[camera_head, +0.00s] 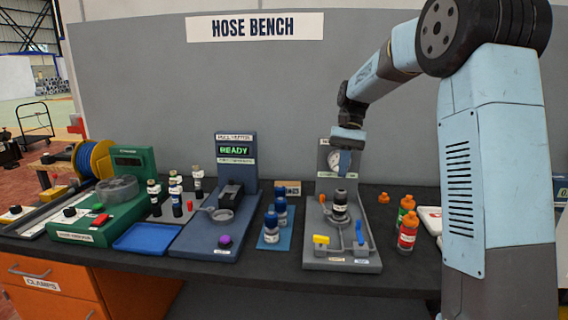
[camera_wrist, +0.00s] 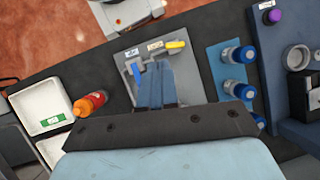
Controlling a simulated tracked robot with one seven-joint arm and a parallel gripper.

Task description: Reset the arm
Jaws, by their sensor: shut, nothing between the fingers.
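My arm reaches in from the right in the head view, over the grey test stand with a dial (camera_head: 342,265). My gripper (camera_head: 345,158) hangs above that stand, in front of its dial. In the wrist view my gripper (camera_wrist: 162,105) points down at the same stand (camera_wrist: 123,65), with its fingers together and no object between them. The black-topped cylinder (camera_head: 340,205) on the stand is apart from my gripper and below it. The stand has a yellow lever (camera_head: 321,240) and a blue lever (camera_head: 359,232).
Blue-capped bottles (camera_head: 271,225) stand left of the stand on a blue mat. A blue pull tester (camera_head: 235,150) reads READY. A green machine (camera_head: 105,215) is farther left. The grey back panel (camera_head: 290,100) rises behind.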

